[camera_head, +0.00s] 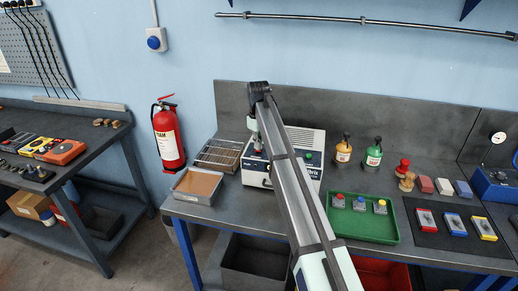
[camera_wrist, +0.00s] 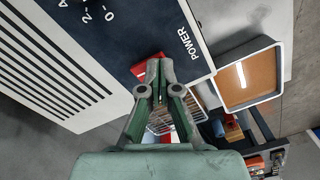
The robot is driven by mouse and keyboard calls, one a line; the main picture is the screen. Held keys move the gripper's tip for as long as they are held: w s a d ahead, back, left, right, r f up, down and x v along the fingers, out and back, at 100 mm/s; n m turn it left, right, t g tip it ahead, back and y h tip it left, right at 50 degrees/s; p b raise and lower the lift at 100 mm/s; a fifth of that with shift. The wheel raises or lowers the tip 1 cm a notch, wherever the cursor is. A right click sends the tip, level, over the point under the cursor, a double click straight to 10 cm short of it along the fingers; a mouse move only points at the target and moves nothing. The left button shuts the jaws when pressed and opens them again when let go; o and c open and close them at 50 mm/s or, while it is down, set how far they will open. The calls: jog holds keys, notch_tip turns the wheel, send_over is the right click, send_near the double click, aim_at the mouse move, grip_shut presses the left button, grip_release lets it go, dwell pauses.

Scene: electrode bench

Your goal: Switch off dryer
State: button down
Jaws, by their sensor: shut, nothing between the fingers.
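The dryer (camera_head: 309,141) is a white box with vents on top and a dark front panel, standing at the back left of the grey bench. Its panel (camera_wrist: 120,28) fills the upper part of the wrist view, with printed scale marks and the word POWER. A red switch (camera_wrist: 148,67) sits on the panel near that word, partly hidden by my fingers. My gripper (camera_wrist: 163,72) is shut and empty, its fingertips overlapping the switch in the wrist view. I cannot tell whether they touch it. In the head view my arm covers much of the dryer's front.
An open box with a brown inside (camera_head: 197,186) and a wire rack (camera_head: 216,155) lie left of the dryer. Two bottles (camera_head: 343,152) stand to its right.

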jog(key=shift+f, duration=0.4)
jog(key=shift+r, duration=0.1)
jog(key=shift+r+p, duration=1.75)
jog(key=shift+r, duration=1.75)
